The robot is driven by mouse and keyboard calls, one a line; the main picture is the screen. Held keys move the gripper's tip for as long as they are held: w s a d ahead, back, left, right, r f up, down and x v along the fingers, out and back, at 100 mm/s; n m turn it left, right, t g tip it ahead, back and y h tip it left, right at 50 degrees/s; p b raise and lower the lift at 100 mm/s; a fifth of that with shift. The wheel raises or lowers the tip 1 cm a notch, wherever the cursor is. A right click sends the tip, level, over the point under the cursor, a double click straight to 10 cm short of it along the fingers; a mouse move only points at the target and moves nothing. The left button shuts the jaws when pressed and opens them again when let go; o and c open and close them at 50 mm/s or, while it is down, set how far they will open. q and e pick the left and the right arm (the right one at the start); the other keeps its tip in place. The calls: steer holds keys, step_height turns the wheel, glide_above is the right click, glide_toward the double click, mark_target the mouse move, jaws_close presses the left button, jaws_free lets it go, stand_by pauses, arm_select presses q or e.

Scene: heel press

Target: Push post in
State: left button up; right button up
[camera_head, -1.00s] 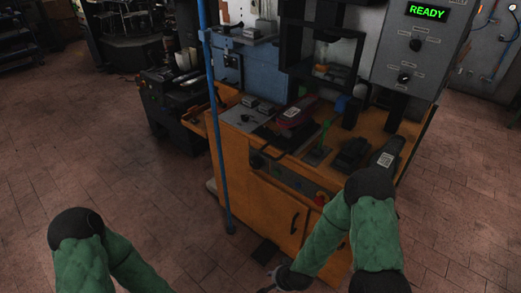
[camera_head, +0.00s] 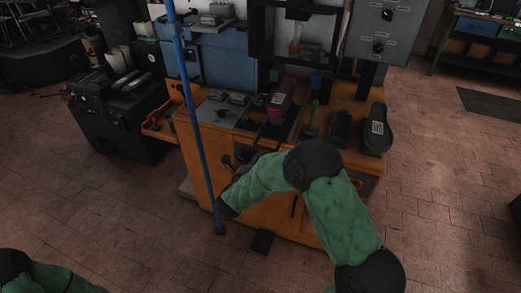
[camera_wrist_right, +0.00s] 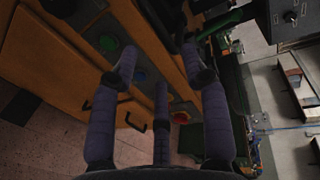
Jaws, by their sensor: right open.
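A dark red shoe-like piece (camera_head: 281,99) with a white label sits on a dark support on the press bench (camera_head: 213,150); I cannot clearly make out the post beneath it. A green upright lever (camera_head: 311,115) stands to its right. My right gripper (camera_head: 237,162) is at the bench's front left, below and in front of the red piece, partly hidden by my forearm. In the right wrist view its fingers (camera_wrist_right: 160,70) are spread and empty before the front panel, with a green button (camera_wrist_right: 109,44), a blue button (camera_wrist_right: 138,73) and a red knob (camera_wrist_right: 180,115). My left gripper is out of view.
A blue pole (camera_head: 195,120) stands at the bench's left front. A black shoe (camera_head: 376,130) with a label and another dark piece (camera_head: 339,127) lie at the bench's right. The press head (camera_head: 297,12) is above the back. A control box (camera_head: 384,30) stands right.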

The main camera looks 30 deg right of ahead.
mark_target(266, 149)
steer(key=shift+b+x, duration=1.2)
steer(key=shift+x, duration=3.5)
steer(key=shift+a+f, duration=0.1)
jaws_close()
